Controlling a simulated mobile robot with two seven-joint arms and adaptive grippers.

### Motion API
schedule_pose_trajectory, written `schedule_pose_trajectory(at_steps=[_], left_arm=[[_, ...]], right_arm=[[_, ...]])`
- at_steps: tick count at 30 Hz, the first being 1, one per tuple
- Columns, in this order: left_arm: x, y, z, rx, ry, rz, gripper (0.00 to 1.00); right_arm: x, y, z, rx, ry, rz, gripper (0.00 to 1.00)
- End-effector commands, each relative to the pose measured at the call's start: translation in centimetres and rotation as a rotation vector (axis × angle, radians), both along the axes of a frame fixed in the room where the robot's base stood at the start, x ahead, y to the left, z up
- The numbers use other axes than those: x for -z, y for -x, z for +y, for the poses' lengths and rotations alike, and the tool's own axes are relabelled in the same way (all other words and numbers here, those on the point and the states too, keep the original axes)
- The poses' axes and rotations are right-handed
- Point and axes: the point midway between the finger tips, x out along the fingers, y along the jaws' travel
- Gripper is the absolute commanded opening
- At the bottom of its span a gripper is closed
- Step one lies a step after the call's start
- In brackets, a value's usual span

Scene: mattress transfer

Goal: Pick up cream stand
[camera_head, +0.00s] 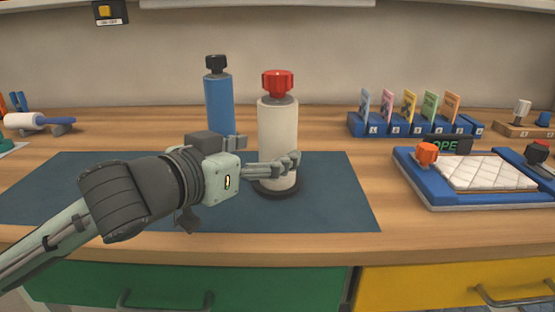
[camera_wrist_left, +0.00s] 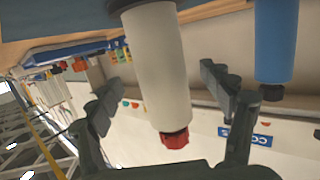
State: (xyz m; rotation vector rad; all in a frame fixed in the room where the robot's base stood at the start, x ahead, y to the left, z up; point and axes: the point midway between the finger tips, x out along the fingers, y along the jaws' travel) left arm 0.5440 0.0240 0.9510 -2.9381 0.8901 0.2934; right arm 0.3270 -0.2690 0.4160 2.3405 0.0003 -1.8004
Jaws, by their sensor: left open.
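The cream stand (camera_head: 278,127) is a cream cylinder with a red knob on top and a dark round base. It stands upright on the dark blue mat (camera_head: 330,210). My left gripper (camera_head: 270,156) is open, with one finger in front of the stand's lower body and the other to its left. In the left wrist view the cream stand (camera_wrist_left: 158,70) appears upside down between the open fingers (camera_wrist_left: 165,100). I cannot tell whether either finger touches it. My right gripper is in neither view.
A blue cylinder with a black knob (camera_head: 218,100) stands just left of the cream stand. A blue tray (camera_head: 430,199) with a white quilted pad (camera_head: 487,173) lies to the right. A blue card rack (camera_head: 400,128) stands behind it. The mat's front right is clear.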

Motion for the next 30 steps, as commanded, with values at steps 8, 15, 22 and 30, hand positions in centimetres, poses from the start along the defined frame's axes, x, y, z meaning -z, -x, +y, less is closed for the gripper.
schedule_pose_trajectory(at_steps=[8, 15, 22, 30], left_arm=[[0.7, -3.1, -2.2, 0.001, 0.0, 0.0, 0.8], [0.8, -3.5, -2.4, 0.001, -0.001, 0.0, 0.8], [0.8, -3.5, -2.4, 0.001, -0.001, 0.0, 0.58], [0.8, -3.5, -2.4, 0.001, -0.001, 0.0, 0.24]], right_arm=[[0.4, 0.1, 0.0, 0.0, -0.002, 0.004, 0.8], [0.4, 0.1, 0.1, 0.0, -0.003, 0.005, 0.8], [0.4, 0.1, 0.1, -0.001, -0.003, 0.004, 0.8], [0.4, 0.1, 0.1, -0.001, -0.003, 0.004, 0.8]])
